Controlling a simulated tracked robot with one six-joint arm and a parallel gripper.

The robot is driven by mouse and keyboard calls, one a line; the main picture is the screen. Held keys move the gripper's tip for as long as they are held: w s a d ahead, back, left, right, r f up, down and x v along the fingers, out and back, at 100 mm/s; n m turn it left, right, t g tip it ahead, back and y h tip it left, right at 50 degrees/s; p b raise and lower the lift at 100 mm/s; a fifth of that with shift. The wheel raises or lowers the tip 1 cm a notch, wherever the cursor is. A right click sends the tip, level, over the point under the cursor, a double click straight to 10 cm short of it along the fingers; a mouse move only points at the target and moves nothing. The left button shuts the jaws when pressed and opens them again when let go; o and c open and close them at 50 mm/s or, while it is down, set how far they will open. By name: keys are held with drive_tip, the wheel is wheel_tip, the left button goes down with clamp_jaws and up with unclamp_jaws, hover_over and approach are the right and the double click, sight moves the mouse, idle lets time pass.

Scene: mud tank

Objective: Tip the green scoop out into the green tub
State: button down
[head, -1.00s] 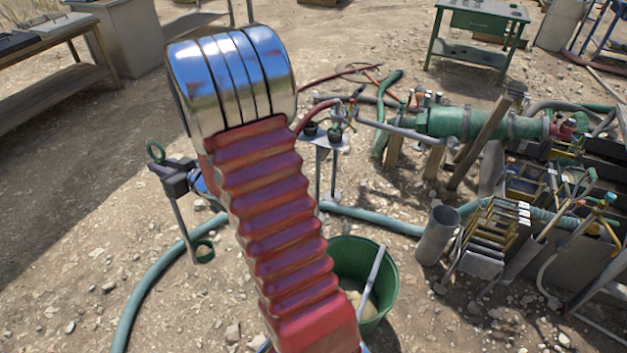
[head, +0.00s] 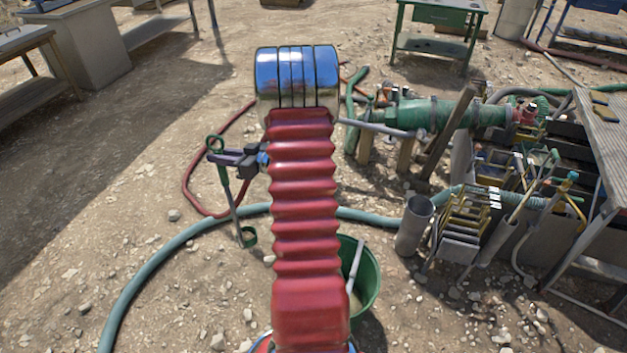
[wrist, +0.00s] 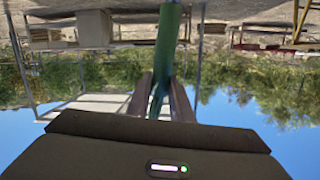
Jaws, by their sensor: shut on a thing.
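My gripper (head: 226,158) is shut on the handle of the green scoop (head: 249,237), left of my red arm. The scoop hangs below the jaws, its handle slightly tilted, with a ring at the top and a small cup at the bottom. What the cup holds cannot be made out. In the wrist view the green handle (wrist: 167,50) runs between the jaws (wrist: 160,98). The green tub (head: 368,282) stands on the ground right of my arm, which hides its left part. A pale stick leans in it. The scoop's cup is apart from the tub, to its left.
A grey cylinder (head: 414,226) and a rack of yellow-edged plates (head: 466,225) stand right of the tub. A teal hose (head: 170,250) crosses the ground behind it. A green pump pipe (head: 450,113) lies farther back. The ground at left is mostly open.

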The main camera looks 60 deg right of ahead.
drive_tip(key=s+d+f, duration=0.2)
drive_tip(key=s+d, duration=0.1)
drive_tip(key=s, duration=0.5)
drive_tip(key=s+d+f, duration=0.3)
drive_tip(key=s+d, duration=0.1)
drive_tip(key=s, duration=0.4)
drive_tip(key=s+d+f+y, duration=0.1)
drive_tip(key=s+d, duration=0.3)
drive_tip(key=s, duration=0.5)
drive_tip(key=shift+d+f+n, duration=0.15)
drive_tip(key=shift+f+n, duration=0.25)
drive_tip(key=shift+f, duration=0.5)
drive_tip(key=w+a+f+n+g+h, duration=0.2)
drive_tip(key=w+a+f+g, duration=0.1)
drive_tip(key=w+a+f, duration=0.5)
drive_tip(key=w+a+f+n+g+h, duration=0.15)
drive_tip(key=w+a+f, duration=0.4)
drive_tip(key=a, duration=0.55)
drive_tip(key=w+a+f+n+g+h, duration=0.1)
drive_tip(key=w+a+f, duration=0.1)
drive_tip(key=f, duration=0.6)
drive_tip(key=w+a+f+n+g+h, duration=0.1)
drive_tip(key=a+f, duration=0.3)
drive_tip(key=f, duration=0.5)
drive_tip(key=w+a+f+n+g+h, duration=0.2)
drive_tip(key=w+a+f+g+h, duration=0.1)
drive_tip(key=f, duration=0.5)
drive_tip(key=shift+w+f, duration=0.15)
drive_tip(key=shift+w, duration=0.4)
drive_tip(key=shift+a, duration=0.1)
